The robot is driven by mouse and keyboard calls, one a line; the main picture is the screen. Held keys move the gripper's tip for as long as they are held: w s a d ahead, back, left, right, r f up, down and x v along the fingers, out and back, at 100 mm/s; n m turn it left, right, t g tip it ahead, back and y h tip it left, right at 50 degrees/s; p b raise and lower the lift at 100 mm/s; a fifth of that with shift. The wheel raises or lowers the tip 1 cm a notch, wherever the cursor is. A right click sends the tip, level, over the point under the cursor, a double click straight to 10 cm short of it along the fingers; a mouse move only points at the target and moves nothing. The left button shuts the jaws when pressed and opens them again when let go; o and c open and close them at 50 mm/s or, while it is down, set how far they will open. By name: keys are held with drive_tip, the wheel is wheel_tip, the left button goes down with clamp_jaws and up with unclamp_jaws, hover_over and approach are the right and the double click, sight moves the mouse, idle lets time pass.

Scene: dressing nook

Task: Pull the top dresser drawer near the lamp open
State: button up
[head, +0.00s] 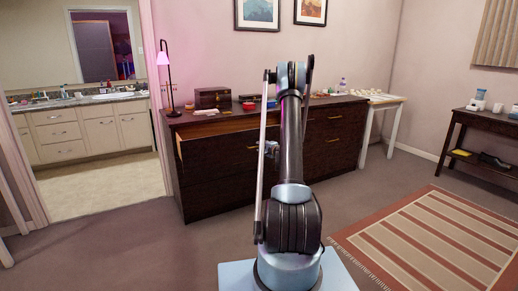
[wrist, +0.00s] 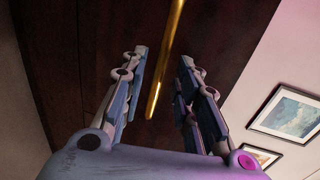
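The dark brown dresser (head: 225,190) stands against the wall beyond my arm. The lamp (head: 164,58), black with a pink-lit shade, stands on its left end. The top left drawer (head: 222,150), near the lamp, stands partly out; its pale wood side and inside show. In the wrist view, a gold bar handle (wrist: 166,65) lies between the two fingers of my gripper (wrist: 163,57) against a dark front. The fingers are apart, with a gap on each side of the bar. In the head view my gripper (head: 269,147) is at the drawer front, partly hidden by my arm.
A dark box (head: 212,98) and several small items sit on the dresser top. A pale side table (head: 385,99) stands right of it, a dark console (head: 483,124) farther right. A striped rug (head: 440,240) covers the right floor. Floor before the dresser's left part is clear.

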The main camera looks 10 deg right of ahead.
drive_tip(key=v, duration=0.9)
drive_tip(key=s+a+r+n+g+y, duration=0.1)
drive_tip(key=s+a+r+n+g, duration=0.35)
drive_tip(key=s+a+r, duration=0.5)
drive_tip(key=s+a+r+n+g, duration=0.1)
drive_tip(key=s+a+n, duration=0.15)
drive_tip(key=s, duration=0.45)
drive_tip(key=s+a+r+n+g, duration=0.2)
drive_tip(key=s+a, duration=0.1)
drive_tip(key=s, duration=0.4)
drive_tip(key=s+d+f+n+g+h, duration=0.1)
drive_tip(key=s+f+n+g+h, duration=0.1)
drive_tip(key=s, duration=1.6)
drive_tip(key=s+d+f+n+g+h, duration=0.1)
drive_tip(key=s+f+n+g+h, duration=0.2)
drive_tip(key=s, duration=1.4)
wheel_tip(320, 180, down, 2)
drive_tip(key=shift+s+d+f+n+h, duration=0.25)
drive_tip(key=shift+s+d+n+h, duration=0.05)
drive_tip(key=shift+s+d+h, duration=0.1)
drive_tip(key=shift+w, duration=0.1)
